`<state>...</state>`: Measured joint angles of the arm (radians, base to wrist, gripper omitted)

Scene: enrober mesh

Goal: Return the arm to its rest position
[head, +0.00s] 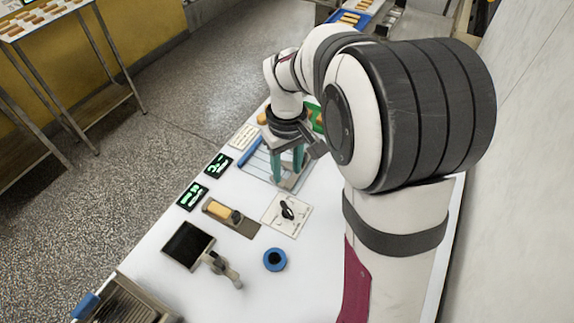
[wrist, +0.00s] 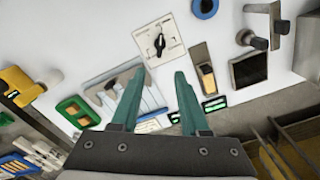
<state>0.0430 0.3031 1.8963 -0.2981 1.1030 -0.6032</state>
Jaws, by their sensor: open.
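My gripper (head: 290,166) points down over the white table (head: 150,241) in the head view, above a rack of grey bars with a blue edge (head: 250,152). In the wrist view my gripper (wrist: 158,88) shows two teal fingers spread apart with nothing between them. The fingers appear to be above the table, not touching anything that I can make out. Part of the rack is hidden behind the fingers and the wrist.
A white plate with a black knob (head: 287,210), a blue ring (head: 275,259), a dark square panel (head: 187,245) and green-lit displays (head: 218,165) lie on the table. A grey machine (head: 125,300) stands at the near-left end. A pale wall is at right.

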